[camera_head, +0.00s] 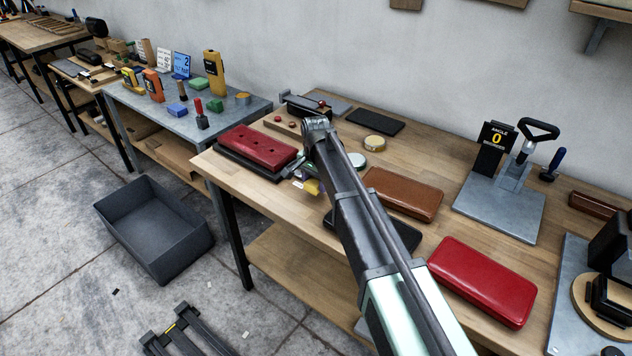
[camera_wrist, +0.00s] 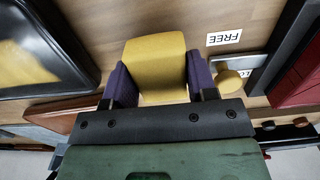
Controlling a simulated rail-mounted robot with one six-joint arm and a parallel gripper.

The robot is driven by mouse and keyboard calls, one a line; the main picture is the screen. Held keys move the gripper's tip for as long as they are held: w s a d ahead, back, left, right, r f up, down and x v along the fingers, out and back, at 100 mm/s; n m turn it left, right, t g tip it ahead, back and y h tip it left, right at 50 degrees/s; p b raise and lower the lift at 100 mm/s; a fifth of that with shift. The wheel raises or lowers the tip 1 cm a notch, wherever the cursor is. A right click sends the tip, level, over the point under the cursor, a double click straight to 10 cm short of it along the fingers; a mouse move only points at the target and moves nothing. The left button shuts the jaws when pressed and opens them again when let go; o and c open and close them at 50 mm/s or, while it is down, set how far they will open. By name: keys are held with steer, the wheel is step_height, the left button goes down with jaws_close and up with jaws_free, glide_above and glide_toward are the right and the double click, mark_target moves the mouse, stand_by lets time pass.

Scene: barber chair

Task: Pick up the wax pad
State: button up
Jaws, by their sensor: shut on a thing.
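A yellow block that I take to be the wax pad (camera_wrist: 156,66) sits between the two purple fingers of my gripper (camera_wrist: 154,82) in the wrist view. The fingers press on its two sides, so my gripper is shut on it. In the head view the yellow pad (camera_head: 312,187) shows just left of my arm, near the front edge of the wooden bench, with my gripper (camera_head: 303,174) beside it, largely hidden by my arm. I cannot tell whether the pad touches the bench top.
A red tufted cushion (camera_head: 257,147) on a dark base lies to the left. A brown pad (camera_head: 403,194) and a red pad (camera_head: 483,281) lie to the right. A small yellow round knob (camera_wrist: 229,82) and a FREE label (camera_wrist: 224,38) are close by. A grey bin (camera_head: 155,228) stands on the floor.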

mark_target(316, 180)
step_height(316, 180, up, 17)
steer(key=p, duration=1.5)
steer(key=shift+f, duration=0.1)
steer(key=o, duration=0.3)
steer(key=shift+c, duration=0.8)
